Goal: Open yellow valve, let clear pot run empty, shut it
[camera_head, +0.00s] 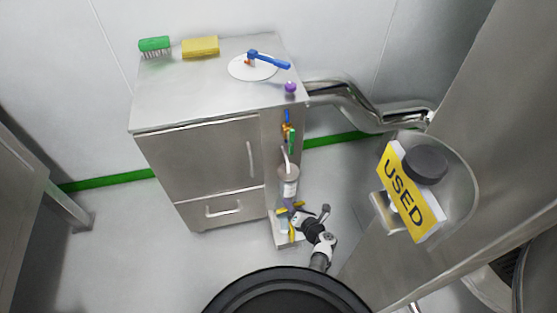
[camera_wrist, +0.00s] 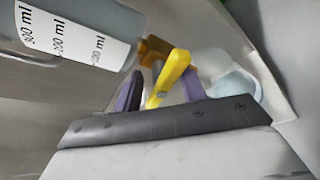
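The yellow valve (camera_wrist: 172,76) has a flat yellow lever on a brass body, just below the clear pot (camera_wrist: 70,35). The pot has a white scale label with ml marks; I cannot tell its liquid level. The pot also shows in the head view (camera_head: 289,182), upright on the narrow side of the steel cabinet. My gripper (camera_wrist: 162,80) has its two purple fingers apart, one on each side of the lever. I cannot tell whether either finger touches it. In the head view my gripper (camera_head: 296,213) is low beside the cabinet, below the pot.
A pale, clear vessel (camera_wrist: 235,85) stands beyond the fingers in the wrist view. Above the pot are blue and green valve handles (camera_head: 290,130). The cabinet top (camera_head: 190,95) holds a brush, a sponge and a white disc. A yellow "USED" sign (camera_head: 408,198) stands at right.

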